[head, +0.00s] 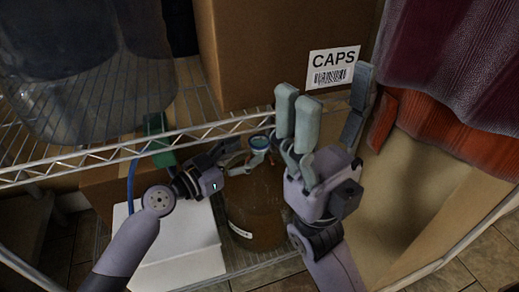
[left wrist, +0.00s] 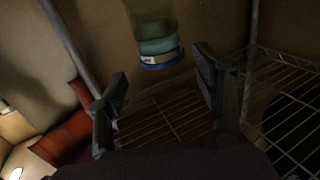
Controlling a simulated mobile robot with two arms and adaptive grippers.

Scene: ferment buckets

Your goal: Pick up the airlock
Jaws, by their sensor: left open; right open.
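A small piece with a round blue top (head: 260,142), which looks like the airlock, is just beyond my left gripper in the head view. In the left wrist view, a greenish cylinder with a teal band and blue end (left wrist: 158,48) sits ahead of and between the fingertips; it seems to be the same piece. My left gripper (head: 238,159) is open, and its two fingers (left wrist: 160,85) stand apart with nothing between them. My right gripper (head: 322,108) is open and empty, fingers raised, to the right of the piece. The piece's lower part is partly hidden in the head view.
A brown translucent bucket (head: 255,212) stands below, between my arms. A white box (head: 175,250) is to its left. A wire shelf edge (head: 130,150) crosses above, carrying a carton labelled CAPS (head: 270,55) and a large clear vessel (head: 85,75). Dark red cloth (head: 455,60) hangs at right.

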